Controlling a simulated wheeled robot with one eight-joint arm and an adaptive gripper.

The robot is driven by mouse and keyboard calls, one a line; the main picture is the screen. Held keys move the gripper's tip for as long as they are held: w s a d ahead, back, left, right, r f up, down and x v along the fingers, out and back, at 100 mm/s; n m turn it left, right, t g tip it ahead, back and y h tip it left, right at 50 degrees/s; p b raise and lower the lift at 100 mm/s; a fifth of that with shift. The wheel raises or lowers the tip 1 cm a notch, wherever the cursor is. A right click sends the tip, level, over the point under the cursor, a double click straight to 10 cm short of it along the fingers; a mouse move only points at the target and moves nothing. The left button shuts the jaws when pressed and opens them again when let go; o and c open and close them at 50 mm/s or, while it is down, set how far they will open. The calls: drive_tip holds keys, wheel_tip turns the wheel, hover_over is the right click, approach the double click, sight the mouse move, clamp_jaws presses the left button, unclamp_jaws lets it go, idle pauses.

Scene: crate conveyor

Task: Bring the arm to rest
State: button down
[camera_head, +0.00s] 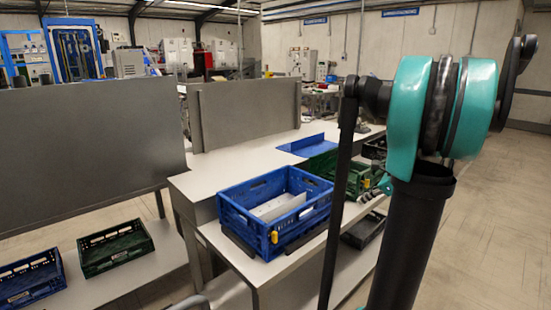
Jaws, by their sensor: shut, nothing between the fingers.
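My arm (412,115) stands at the right of the head view. It shows as a thick teal and black joint above a dark upright column, with a thin dark link running down on its left. It hides part of the bench and crates behind it. I cannot make out my gripper or its fingers in this view.
A blue crate (236,212) with pale flat contents stands on the grey conveyor bench. A green crate (322,168) is behind it, partly hidden by my arm. Green (115,262) and blue (30,297) crates sit on the left bench. Open floor (490,220) lies at right.

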drive_tip(key=s+a+f+n+g+h, duration=0.1)
drive_tip(key=s+a+f+n+h, duration=0.1)
drive_tip(key=s+a+f+n, duration=0.5)
drive_tip(key=s+a+f+n+g+h, duration=0.1)
drive_tip(key=s+a+f+n+h, duration=0.2)
drive_tip(key=s+a+f+n, duration=0.5)
drive_tip(key=s+a+n, duration=0.2)
drive_tip(key=s+n, duration=0.4)
drive_tip(key=n, duration=0.4)
drive_tip(key=shift+s+a+n, duration=0.2)
drive_tip(key=shift+a+n, duration=0.05)
drive_tip(key=shift+n, duration=0.05)
